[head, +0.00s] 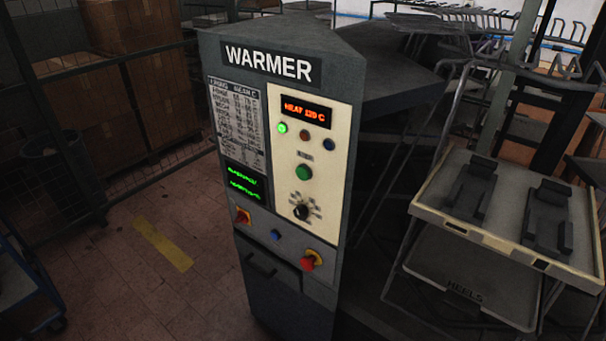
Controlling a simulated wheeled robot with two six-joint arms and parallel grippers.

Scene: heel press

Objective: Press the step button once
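A grey cabinet marked WARMER (268,63) stands in the middle of the head view. Its cream panel holds an orange display (306,111) reading about "HEAT 120 C". Below are a glowing green lamp (282,128), a dark red one (304,135) and a dark blue one (328,144). A larger green button (304,173) sits under a small label (304,156) too blurred to read. A black knob (301,212) is lower. A blue button (275,235) is on the lower grey strip. I cannot tell which is the step button. Neither gripper is in view.
The lower strip also has an orange-red switch (242,216) and a red mushroom button on yellow (308,261). A tray rack (510,251) with dark pieces stands at right. A dark bin (65,170) and a blue cart (30,290) are at left. Floor left of the cabinet is clear.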

